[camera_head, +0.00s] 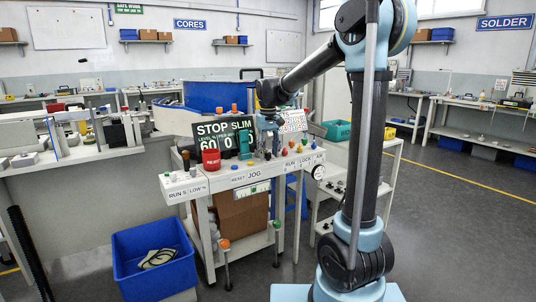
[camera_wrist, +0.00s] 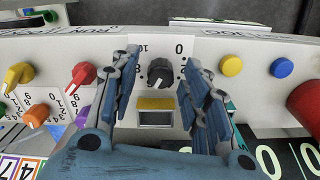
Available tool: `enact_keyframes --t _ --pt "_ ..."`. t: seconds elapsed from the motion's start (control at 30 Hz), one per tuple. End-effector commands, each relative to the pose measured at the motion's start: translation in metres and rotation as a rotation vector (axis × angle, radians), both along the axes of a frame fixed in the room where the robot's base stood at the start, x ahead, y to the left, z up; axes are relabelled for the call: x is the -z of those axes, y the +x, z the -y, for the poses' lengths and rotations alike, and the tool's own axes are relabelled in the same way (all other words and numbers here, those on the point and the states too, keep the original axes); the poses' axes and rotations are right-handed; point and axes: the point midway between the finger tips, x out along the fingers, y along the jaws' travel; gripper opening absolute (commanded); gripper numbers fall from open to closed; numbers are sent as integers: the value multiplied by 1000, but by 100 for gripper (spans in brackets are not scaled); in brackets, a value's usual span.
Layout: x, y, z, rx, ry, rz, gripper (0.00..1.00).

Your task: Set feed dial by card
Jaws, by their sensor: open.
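In the wrist view, my gripper (camera_wrist: 161,63) is open. Its two blue fingers stand on either side of a black dial (camera_wrist: 160,73) with a white pointer mark and a printed number scale around it. No label reading "feed" can be made out. A yellow dial (camera_wrist: 18,75), a red dial (camera_wrist: 82,75) and an orange dial (camera_wrist: 37,113) lie to the left. A card with coloured numbers (camera_wrist: 20,166) shows at the lower left; it appears in the head view as a small coloured card (camera_head: 292,121). The fingertips are hard to make out in the head view.
A small yellow-framed display (camera_wrist: 155,112) sits just below the black dial, between the fingers. A blue bin (camera_head: 153,262) stands on the floor left of the console.

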Motion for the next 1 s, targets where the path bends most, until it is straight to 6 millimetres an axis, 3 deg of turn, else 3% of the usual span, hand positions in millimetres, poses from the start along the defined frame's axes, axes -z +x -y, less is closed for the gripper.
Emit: enact_keyframes --t 0.6,1.0 --pt "-97 1 0 0 0 -1 42" --pt "-114 1 0 0 0 -1 42"
